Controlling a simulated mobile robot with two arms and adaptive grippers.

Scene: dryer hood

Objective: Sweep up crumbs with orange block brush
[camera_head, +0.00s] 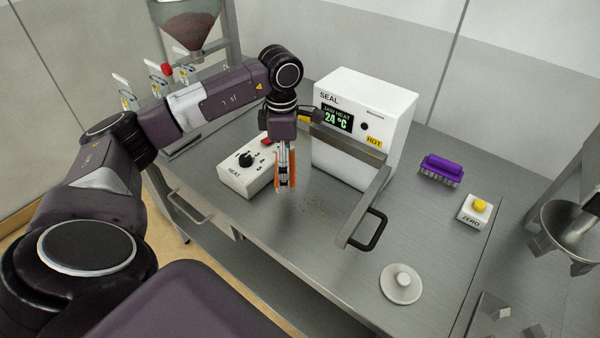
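My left gripper (285,176) points down over the steel bench, in front of the sealer. Small brown crumbs (318,207) lie scattered on the bench just right of the gripper, in front of the sealer. Whether the brush touches the bench is unclear. My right gripper is not in view.
The white sealer (358,150) has a metal arm (363,210) with a black handle jutting over the bench right of the crumbs. A white heat control box (247,178) stands left. A purple brush (441,169), zero button box (475,209) and round knobbed lid (401,284) are rightward.

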